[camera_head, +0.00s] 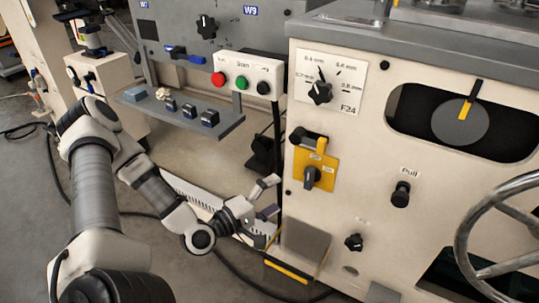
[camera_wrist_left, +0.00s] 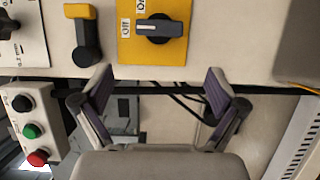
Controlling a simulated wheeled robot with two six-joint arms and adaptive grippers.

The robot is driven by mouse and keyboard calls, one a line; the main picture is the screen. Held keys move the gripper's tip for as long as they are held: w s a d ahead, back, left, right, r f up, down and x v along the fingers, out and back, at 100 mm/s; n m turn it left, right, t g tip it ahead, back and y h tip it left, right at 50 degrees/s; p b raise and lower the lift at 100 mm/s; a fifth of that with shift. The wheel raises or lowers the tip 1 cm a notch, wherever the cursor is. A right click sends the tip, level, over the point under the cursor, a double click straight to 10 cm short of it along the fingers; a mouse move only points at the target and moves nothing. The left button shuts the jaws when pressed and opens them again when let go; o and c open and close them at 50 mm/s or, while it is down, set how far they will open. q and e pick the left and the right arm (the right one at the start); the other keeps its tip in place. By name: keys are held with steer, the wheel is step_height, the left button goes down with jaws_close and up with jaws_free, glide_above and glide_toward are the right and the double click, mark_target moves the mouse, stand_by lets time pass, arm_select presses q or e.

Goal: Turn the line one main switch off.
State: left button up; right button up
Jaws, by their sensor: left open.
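The main switch is a dark rotary handle (camera_head: 311,178) on a yellow plate (camera_head: 328,174), on the pale machine front. In the left wrist view the handle (camera_wrist_left: 160,28) lies level across its yellow plate (camera_wrist_left: 178,53). My right gripper is not in view.
A yellow-and-black lever (camera_head: 321,144) sits just above the switch. A selector knob (camera_head: 320,92), a pull knob (camera_head: 401,194) and a handwheel (camera_head: 463,240) are on the same front. A button box (camera_head: 250,77) and a shelf (camera_head: 152,108) stand to the left.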

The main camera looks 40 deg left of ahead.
arm_select(q)
steer(key=shift+s+d, duration=0.1)
steer(key=shift+s, duration=0.85)
steer(key=s+d+f+m+g+h, duration=0.2)
steer(key=s+d+f+m+g, duration=0.1)
steer(key=d+f+m+g, duration=0.35)
steer(key=s+d+f+m+g+h, duration=0.25)
steer(key=d+f+g, duration=0.25)
steer(key=d+f, duration=0.3)
steer(key=s+a+f+m+g+y, duration=0.3)
steer(key=s+f+m+g+y, duration=0.35)
steer(key=s+f, duration=0.35)
step_height(320, 180, up, 33)
steer(key=s+p, duration=0.1)
steer(key=p, duration=3.1)
steer(key=shift+f+y, duration=0.15)
steer(key=shift+y, duration=0.15)
